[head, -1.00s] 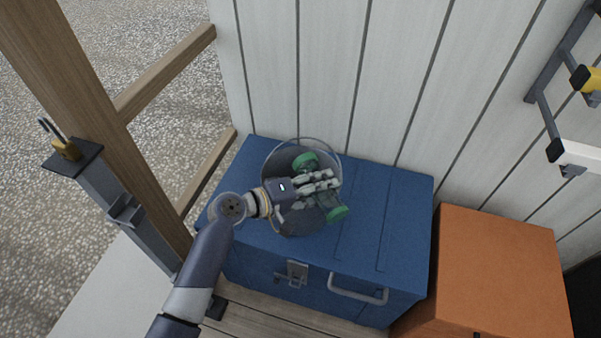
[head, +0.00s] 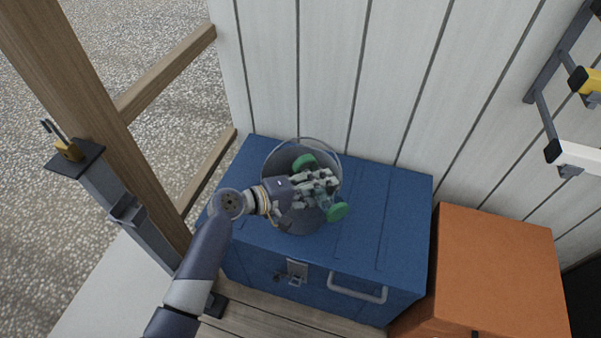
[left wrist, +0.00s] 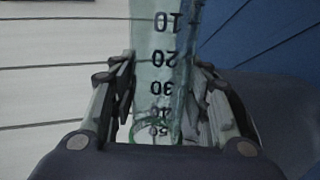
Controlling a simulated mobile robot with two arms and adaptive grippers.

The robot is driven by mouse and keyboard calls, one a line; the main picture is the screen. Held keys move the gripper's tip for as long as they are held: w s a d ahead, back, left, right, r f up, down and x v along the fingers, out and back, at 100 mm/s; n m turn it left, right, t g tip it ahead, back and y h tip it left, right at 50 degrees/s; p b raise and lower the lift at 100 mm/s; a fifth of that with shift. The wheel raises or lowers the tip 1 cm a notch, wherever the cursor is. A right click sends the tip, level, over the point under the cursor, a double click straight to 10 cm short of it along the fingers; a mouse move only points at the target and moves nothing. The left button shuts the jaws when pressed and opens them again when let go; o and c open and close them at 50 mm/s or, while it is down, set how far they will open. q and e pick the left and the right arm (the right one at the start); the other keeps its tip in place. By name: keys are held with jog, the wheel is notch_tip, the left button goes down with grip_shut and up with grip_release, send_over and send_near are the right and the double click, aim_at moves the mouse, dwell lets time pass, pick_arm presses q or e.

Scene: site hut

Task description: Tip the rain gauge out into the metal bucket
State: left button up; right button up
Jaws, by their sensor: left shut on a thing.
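The rain gauge (head: 325,200) is a clear tube with a green part at each end. It lies tilted over the mouth of the grey metal bucket (head: 298,224), which stands on the blue chest with its wire handle raised. My left gripper (head: 318,188) is shut around the gauge's tube above the bucket. In the left wrist view, the tube (left wrist: 158,60) with its upside-down scale numbers sits between the fingers (left wrist: 160,95). The fingers hide part of the gauge and the bucket's inside. I cannot see any water. My right gripper is not in view.
The blue chest (head: 385,225) has free lid space right of the bucket. An orange box (head: 500,265) stands to its right. A white plank wall (head: 400,80) rises close behind.

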pick_arm(q)
jog(key=shift+n+g, duration=0.3)
jog(key=shift+n, duration=0.1)
dwell(0.5)
jog(key=shift+w+r+p, duration=0.15)
jog(key=shift+p, duration=0.3)
